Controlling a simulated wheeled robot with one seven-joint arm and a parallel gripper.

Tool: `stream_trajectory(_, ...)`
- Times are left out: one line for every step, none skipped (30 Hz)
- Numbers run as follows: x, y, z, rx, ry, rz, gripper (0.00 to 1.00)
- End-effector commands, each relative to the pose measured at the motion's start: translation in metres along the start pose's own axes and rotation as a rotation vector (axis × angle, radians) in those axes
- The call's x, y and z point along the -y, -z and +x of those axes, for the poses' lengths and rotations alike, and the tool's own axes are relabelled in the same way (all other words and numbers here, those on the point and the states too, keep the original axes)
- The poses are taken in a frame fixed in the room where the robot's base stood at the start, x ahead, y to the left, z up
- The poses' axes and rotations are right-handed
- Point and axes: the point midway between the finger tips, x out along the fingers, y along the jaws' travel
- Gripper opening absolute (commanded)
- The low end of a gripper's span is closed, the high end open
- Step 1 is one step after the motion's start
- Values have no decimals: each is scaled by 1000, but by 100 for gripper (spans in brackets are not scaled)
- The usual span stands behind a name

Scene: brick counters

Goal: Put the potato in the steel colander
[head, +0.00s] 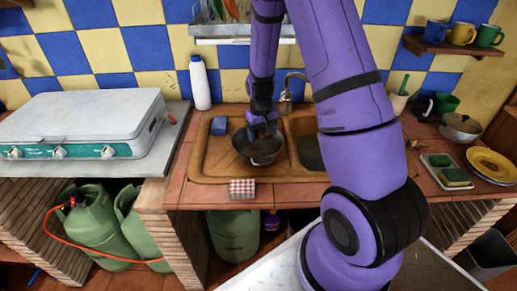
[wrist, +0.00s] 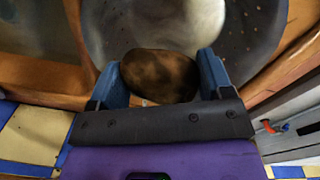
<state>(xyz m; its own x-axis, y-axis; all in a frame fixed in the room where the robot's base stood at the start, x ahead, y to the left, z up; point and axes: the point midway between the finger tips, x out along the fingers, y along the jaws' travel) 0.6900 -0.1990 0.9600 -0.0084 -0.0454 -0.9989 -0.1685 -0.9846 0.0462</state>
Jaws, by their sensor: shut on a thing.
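The brown potato (wrist: 160,76) is between the two blue fingers of my gripper (wrist: 168,80) in the wrist view. My gripper is shut on it. Beyond the potato, the wrist view shows the grey perforated steel colander (wrist: 122,22). My gripper (head: 264,130) points down over the colander there, and the potato cannot be made out in that view. How high the potato is above the colander floor is hard to tell.
The brown sink (head: 207,165) has a tap (head: 286,97) behind it. A stove (head: 82,122) is at left, yellow plates (head: 493,163) at right.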

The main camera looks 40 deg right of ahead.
Motion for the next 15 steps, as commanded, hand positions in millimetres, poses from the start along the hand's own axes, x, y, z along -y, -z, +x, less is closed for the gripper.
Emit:
stream_trajectory(0,0,3,0,0,0,49)
stream_trajectory(0,0,4,0,0,0,49)
stream_trajectory(0,0,6,0,0,0,49)
stream_trajectory(0,0,7,0,0,0,49)
stream_trajectory(0,0,7,0,0,0,49)
stream_trajectory(0,0,8,0,0,0,49)
stream_trajectory(0,0,8,0,0,0,49)
stream_trajectory(0,0,8,0,0,0,49)
stream_trajectory(0,0,8,0,0,0,49)
stream_trajectory(0,0,8,-1,0,0,49)
stream_trajectory(0,0,8,-1,0,0,49)
stream_trajectory(0,0,8,-1,0,0,49)
stream_trajectory(0,0,8,-1,0,0,49)
stream_trajectory(0,0,8,-1,0,0,78)
stream_trajectory(0,0,8,-1,0,0,87)
